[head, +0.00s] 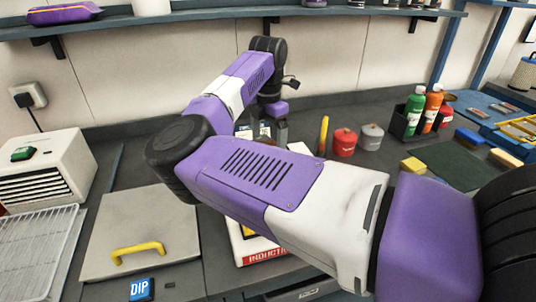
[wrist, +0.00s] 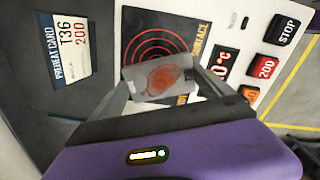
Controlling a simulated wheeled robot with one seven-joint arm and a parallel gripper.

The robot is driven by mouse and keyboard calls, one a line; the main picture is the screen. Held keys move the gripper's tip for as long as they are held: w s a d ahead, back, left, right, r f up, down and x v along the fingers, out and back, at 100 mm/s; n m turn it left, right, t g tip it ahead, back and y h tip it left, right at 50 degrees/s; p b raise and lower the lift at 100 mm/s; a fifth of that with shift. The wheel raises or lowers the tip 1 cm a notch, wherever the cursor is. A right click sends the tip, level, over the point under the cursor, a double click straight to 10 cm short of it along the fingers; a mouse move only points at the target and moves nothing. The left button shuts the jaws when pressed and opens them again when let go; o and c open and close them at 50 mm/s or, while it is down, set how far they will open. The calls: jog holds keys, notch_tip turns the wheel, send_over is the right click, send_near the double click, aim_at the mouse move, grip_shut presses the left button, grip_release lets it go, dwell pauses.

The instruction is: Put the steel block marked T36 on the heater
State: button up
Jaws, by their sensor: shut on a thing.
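My gripper (wrist: 162,84) is shut on a grey steel block (wrist: 135,82) with a rounded orange-red patch on its top face. No T36 mark can be read on the block. The block is over the lower part of the heater's black plate with red rings (wrist: 160,38); I cannot tell whether it touches the plate. The white induction heater (head: 240,243) shows only in part in the head view, behind my arm. A preheat card (wrist: 72,45) left of the plate reads T36 200.
The heater's panel has a STOP button (wrist: 285,29), a red 200 button (wrist: 265,66) and a partly hidden display. Bottles (head: 432,105), a red canister (head: 344,142) and a grey canister (head: 371,136) stand to the right. A lidded dip tank (head: 150,225) is at left.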

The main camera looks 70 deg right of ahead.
jog(key=shift+f, duration=2.8)
jog(key=o, duration=1.8)
jog(key=shift+f, duration=0.15)
notch_tip(320, 180, up, 12)
jog(key=shift+r+b, duration=0.1)
jog(key=shift+b, duration=0.5)
